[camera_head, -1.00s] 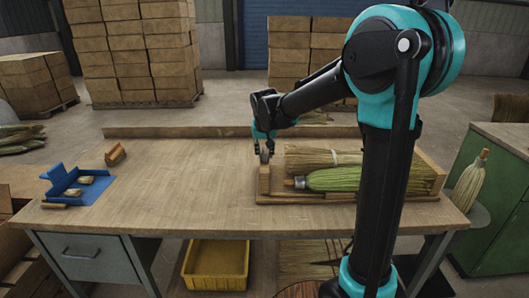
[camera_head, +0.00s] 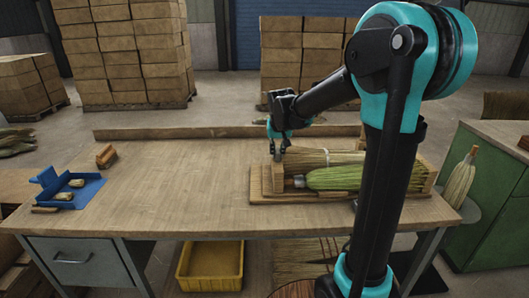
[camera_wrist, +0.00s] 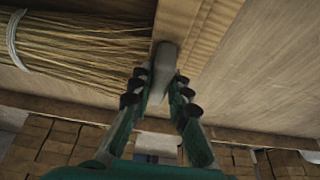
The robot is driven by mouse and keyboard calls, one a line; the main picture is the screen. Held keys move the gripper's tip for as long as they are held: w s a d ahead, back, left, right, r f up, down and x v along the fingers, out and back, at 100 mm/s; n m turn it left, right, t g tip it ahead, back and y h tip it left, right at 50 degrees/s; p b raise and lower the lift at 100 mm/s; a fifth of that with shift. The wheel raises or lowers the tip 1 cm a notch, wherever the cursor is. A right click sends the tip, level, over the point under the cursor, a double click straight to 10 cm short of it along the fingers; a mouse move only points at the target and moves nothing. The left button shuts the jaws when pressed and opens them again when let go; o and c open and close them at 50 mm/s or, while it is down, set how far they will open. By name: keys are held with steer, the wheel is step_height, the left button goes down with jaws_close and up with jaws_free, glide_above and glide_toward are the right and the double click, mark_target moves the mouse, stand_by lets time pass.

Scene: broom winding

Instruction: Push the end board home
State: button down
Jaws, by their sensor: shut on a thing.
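The wooden end board (camera_head: 272,180) stands upright across the left part of a shallow wooden tray (camera_head: 300,199), a little in from the tray's left edge. Its top shows in the wrist view (camera_wrist: 178,22). My gripper (camera_head: 279,155) is above the board, fingers pointing down. In the wrist view my gripper (camera_wrist: 163,88) is shut on a grey upright piece (camera_wrist: 163,60) at the board. A tan broom bundle (camera_head: 305,159) and a green broom bundle (camera_head: 335,178) lie in the tray, right of the board. My arm hides part of the tray's right side.
A blue holder (camera_head: 67,188) with small pieces and a brown block (camera_head: 106,156) lie on the left of the workbench (camera_head: 170,195). The bench middle is clear. A raised ledge (camera_head: 200,131) runs along its back. A green cabinet (camera_head: 495,185) stands right.

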steer(key=shift+d, duration=0.65)
steer(key=c, duration=1.4)
jaws_free()
steer(key=shift+d, duration=0.1)
steer(key=shift+c, duration=0.2)
steer(key=v, duration=1.2)
steer(key=s+d+f, duration=0.3)
steer(key=s+f, duration=0.5)
steer(key=s+d+f, duration=0.3)
steer(key=s+f, duration=0.5)
steer(key=s+d+f, duration=0.3)
steer(key=s+f, duration=0.5)
steer(key=shift+s+d+f, duration=0.1)
steer(key=shift+s+d, duration=0.1)
steer(key=shift+d, duration=0.1)
